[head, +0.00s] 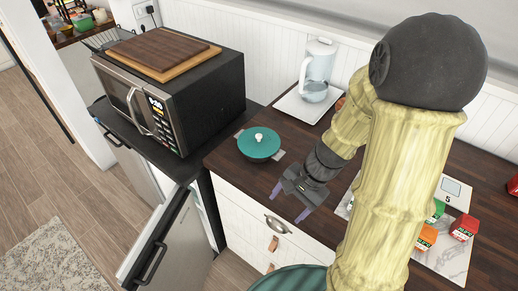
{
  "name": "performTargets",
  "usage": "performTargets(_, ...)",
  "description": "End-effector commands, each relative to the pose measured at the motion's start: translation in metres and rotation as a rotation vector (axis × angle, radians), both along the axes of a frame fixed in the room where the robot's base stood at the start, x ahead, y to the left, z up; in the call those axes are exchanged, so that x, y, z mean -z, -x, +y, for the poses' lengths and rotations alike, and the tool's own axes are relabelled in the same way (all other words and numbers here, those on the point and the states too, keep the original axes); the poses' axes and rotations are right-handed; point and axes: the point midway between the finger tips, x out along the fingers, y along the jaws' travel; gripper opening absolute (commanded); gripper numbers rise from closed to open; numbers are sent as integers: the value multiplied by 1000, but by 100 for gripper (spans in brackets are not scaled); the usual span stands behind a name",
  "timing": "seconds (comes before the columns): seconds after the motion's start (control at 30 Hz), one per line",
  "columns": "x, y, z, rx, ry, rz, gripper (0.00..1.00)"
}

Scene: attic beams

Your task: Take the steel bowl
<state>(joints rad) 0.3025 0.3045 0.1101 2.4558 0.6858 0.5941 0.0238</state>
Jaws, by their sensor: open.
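I cannot make out a steel bowl in the head view. My gripper (290,203) is open and empty, with its two purple fingers pointing down near the front edge of the dark wooden counter (232,160). A teal lidded pot (259,144) with a pale knob sits on the counter, to the left of and beyond my gripper, apart from it. My arm hides part of the counter on the right.
A microwave (172,95) with wooden boards (163,50) on top stands at left. A door (160,240) below stands open. A glass jug (317,70) is on a white tray (300,106) at the back. Small cartons (464,227) lie at right. A far shelf holds small containers (83,22).

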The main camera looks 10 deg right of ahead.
Motion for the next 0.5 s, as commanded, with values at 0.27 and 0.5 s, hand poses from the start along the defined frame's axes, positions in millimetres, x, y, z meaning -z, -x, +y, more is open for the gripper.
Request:
performTargets(0.27, 9, -42, 5, 480, -335, 154, 71)
performTargets(0.5, 10, -98, -19, 894, -644, 220, 71)
